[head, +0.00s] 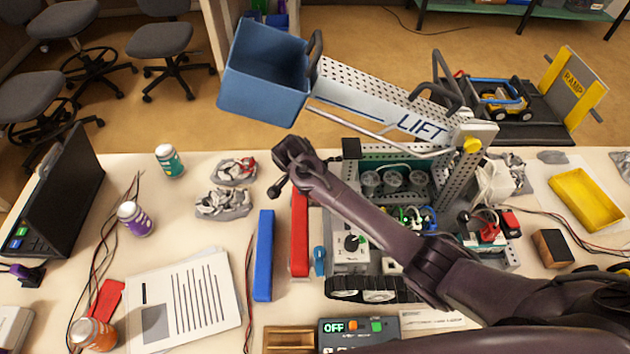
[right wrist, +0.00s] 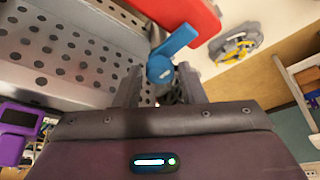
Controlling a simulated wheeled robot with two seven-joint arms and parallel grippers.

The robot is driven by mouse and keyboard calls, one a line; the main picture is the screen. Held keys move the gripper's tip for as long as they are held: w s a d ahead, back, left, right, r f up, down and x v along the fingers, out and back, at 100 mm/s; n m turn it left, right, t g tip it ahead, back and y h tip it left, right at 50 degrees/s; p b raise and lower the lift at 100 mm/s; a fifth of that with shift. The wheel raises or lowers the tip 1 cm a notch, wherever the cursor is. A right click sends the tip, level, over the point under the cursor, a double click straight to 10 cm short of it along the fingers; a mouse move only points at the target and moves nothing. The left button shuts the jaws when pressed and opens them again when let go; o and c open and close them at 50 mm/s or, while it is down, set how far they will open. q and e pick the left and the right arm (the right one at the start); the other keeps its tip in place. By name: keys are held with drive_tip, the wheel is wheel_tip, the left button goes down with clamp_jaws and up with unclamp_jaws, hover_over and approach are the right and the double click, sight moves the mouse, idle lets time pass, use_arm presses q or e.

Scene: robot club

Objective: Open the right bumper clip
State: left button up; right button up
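The red bumper bar (head: 300,235) stands at the left front of the wheeled lift machine (head: 352,262). A blue clip (head: 320,261) shows beside its near end. My right arm reaches across the machine, with its gripper (head: 292,165) at the bar's far end; the fingers are hard to make out there. In the right wrist view, a blue clip (right wrist: 168,57) stands just beyond and between the two spread fingertips (right wrist: 158,85), close to the red bar (right wrist: 185,15). The fingers look open, with nothing gripped; contact cannot be told. My left gripper is out of view.
A blue bar (head: 264,255) lies left of the red bumper. The raised lift arm (head: 385,100) with its blue bin (head: 262,80) is beyond my gripper. Foil-like bundles (head: 222,204), papers (head: 185,300) and a control box (head: 358,332) lie on the table.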

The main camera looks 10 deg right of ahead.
drive_tip(key=shift+c, duration=0.2)
drive_tip(key=c, duration=0.6)
drive_tip(key=shift+c, duration=0.2)
